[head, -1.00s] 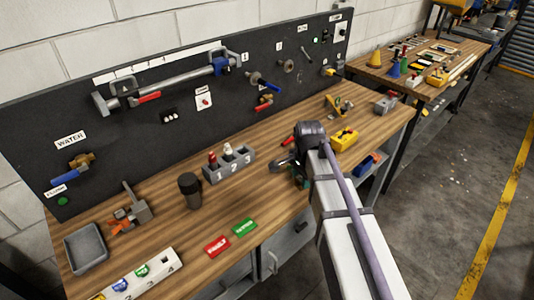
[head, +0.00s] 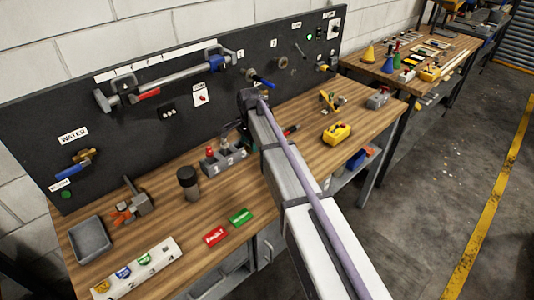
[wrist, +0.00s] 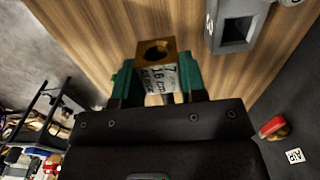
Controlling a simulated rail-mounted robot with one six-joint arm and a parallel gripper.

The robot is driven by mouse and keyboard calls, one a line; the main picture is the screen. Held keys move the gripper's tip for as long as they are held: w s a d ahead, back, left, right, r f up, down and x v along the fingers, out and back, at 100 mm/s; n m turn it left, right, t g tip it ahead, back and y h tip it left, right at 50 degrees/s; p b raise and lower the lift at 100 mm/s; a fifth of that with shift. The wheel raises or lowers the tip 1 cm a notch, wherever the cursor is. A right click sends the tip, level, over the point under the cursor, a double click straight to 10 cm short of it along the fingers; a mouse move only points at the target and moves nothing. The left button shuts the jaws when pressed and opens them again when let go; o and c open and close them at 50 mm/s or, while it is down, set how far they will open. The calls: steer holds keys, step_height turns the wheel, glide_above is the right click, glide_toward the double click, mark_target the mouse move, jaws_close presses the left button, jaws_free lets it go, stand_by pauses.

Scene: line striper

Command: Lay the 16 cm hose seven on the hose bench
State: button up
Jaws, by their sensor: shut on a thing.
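My gripper (wrist: 157,82) has its green-padded fingers closed on a small brown-gold block (wrist: 155,62) in the wrist view. The block has a round dark hole in its end and a white label reading 7 and 16 cm, so I take it as the hose seven piece. Wood tabletop shows beyond it; I cannot tell whether it touches the wood. In the head view my gripper (head: 243,138) is mostly hidden by my arm, over the bench behind the grey numbered block, and the held piece cannot be made out. I cannot tell which surface is the hose bench.
The wooden workbench (head: 190,222) carries the grey numbered block (head: 226,160), a black cylinder (head: 187,182), red and green tags, and a yellow box (head: 337,133). A dark panel (head: 120,135) with valves stands behind. A second bench (head: 432,58) with many items stands back right.

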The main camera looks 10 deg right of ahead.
mark_target(253, 170)
step_height(253, 170, down, 10)
steer(key=b, duration=0.8)
steer(key=shift+b, duration=0.4)
steer(key=shift+r+p, duration=0.25)
steer(key=shift+p, duration=0.05)
steer(key=shift+c, duration=0.3)
steer(key=shift+f, duration=0.2)
steer(key=o, duration=0.9)
steer(key=shift+o, duration=0.2)
step_height(253, 170, up, 13)
steer(key=p, duration=1.2)
steer(key=shift+f, duration=0.1)
steer(key=s+d+n, duration=0.2)
steer(key=s+n, duration=0.4)
steer(key=s, duration=0.8)
steer(key=s+d+n, duration=0.2)
steer(key=s+n, duration=0.3)
steer(key=s, duration=0.9)
steer(key=shift+d+f+n, duration=0.15)
steer(key=shift+d+n, duration=0.25)
steer(key=shift+o, duration=0.8)
steer(key=shift+w, duration=0.2)
